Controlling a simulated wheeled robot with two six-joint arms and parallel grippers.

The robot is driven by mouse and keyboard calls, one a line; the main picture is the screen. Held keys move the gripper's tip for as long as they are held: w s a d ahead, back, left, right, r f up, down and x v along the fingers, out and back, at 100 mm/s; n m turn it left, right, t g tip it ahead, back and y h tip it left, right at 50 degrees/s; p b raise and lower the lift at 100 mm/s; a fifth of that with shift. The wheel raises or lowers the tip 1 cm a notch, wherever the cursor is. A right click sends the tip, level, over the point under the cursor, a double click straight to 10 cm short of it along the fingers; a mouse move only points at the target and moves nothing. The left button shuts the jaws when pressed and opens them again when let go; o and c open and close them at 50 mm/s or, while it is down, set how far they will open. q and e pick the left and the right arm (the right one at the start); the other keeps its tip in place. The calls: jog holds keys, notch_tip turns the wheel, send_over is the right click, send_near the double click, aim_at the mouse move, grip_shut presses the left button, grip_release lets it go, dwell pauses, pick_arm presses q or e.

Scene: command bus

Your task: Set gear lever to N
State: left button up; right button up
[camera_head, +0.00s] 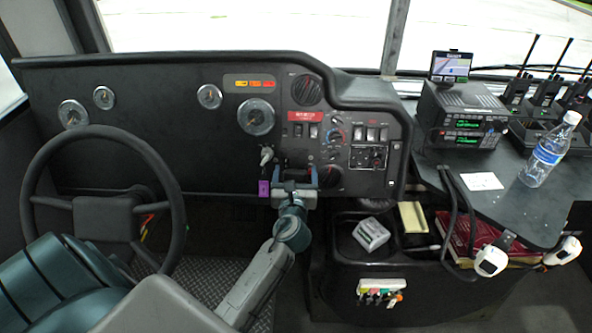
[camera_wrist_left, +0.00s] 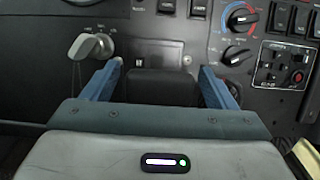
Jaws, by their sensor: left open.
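A dark block that looks like the gear lever's handle (camera_wrist_left: 160,86) sticks out from the dashboard panel, low in its middle. My left gripper (camera_head: 298,176) is at the panel with its two blue fingers apart. In the left wrist view the fingers of the left gripper (camera_wrist_left: 165,80) stand on either side of the dark handle, with gaps visible, so it is not clamped. The gripper body hides the handle's lower part. A small marked plate (camera_wrist_left: 157,53) sits just above the handle; I cannot read its letters or tell the lever's position. My right gripper is not in view.
A key switch (camera_head: 266,156) with a purple tag (camera_head: 264,188) is just left of the gripper. Rotary knobs (camera_wrist_left: 241,18) and switches lie to the right. The steering wheel (camera_head: 105,215) stands left. A bottle (camera_head: 548,152) and radio (camera_head: 462,115) are on the right side shelf.

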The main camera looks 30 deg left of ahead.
pick_arm(q)
jog(key=shift+x, duration=0.75)
